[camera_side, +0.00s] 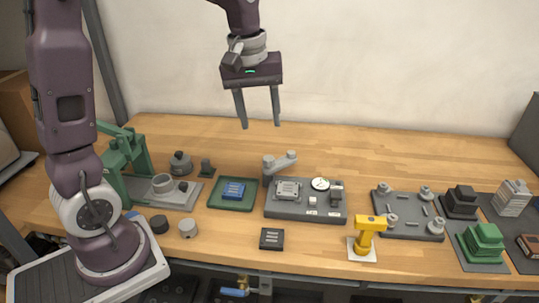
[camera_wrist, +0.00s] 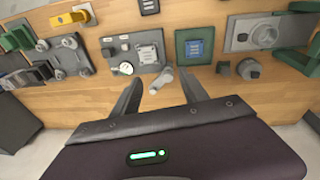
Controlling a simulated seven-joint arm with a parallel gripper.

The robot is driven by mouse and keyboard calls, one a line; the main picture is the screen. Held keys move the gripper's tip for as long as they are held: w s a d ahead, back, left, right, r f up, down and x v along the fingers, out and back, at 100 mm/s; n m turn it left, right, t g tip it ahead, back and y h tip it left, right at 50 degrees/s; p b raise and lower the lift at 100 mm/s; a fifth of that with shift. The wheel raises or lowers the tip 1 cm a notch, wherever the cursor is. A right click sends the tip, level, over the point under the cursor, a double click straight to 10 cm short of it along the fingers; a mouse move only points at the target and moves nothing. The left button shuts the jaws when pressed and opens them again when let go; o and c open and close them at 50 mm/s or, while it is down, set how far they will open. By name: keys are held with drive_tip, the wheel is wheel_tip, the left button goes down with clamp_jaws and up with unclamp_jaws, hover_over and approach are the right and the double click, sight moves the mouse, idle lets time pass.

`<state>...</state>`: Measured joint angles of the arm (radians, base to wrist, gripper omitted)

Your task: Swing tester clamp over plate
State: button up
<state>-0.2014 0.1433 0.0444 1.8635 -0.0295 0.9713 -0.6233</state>
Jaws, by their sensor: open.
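The tester (camera_side: 305,211) is a grey block near the middle of the bench, with a round white dial gauge (camera_side: 320,184) and a light grey plate (camera_side: 288,189) on its left part. The clamp (camera_side: 280,161) is a grey arm on a post at the block's rear left corner. It points right along the back edge, behind the plate and not over it. In the wrist view, the clamp (camera_wrist: 161,79) lies between my fingertips in the picture, beside the tester (camera_wrist: 135,50). My gripper (camera_side: 260,125) is open and empty, well above the bench, pointing down above and behind the clamp.
A green tray (camera_side: 217,204) with a blue block stands left of the tester. A green press (camera_side: 126,158) stands farther left. A yellow tool (camera_side: 366,232) stands upright at front right, near a grey fixture board (camera_side: 410,222). The rear bench is clear.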

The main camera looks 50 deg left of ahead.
sight(268, 158)
drive_tip(key=w+a+f+n, duration=0.1)
drive_tip(key=w+a+f, duration=0.1)
drive_tip(key=f, duration=0.1)
drive_tip(key=w+a+f+n+g, duration=0.1)
drive_tip(key=w+a+f+n, duration=0.1)
drive_tip(key=f, duration=0.1)
drive_tip(key=w+a+f+n, duration=0.1)
drive_tip(key=w+a+f, duration=0.1)
drive_tip(key=w+f, duration=0.1)
drive_tip(key=shift+a+n+g, duration=0.2)
drive_tip(key=shift+n+g, duration=0.1)
wheel_tip(268, 158, down, 8)
drive_tip(key=shift+w+a+r, duration=0.1)
drive_tip(key=shift+a, duration=0.05)
clamp_jaws()
idle(0.5)
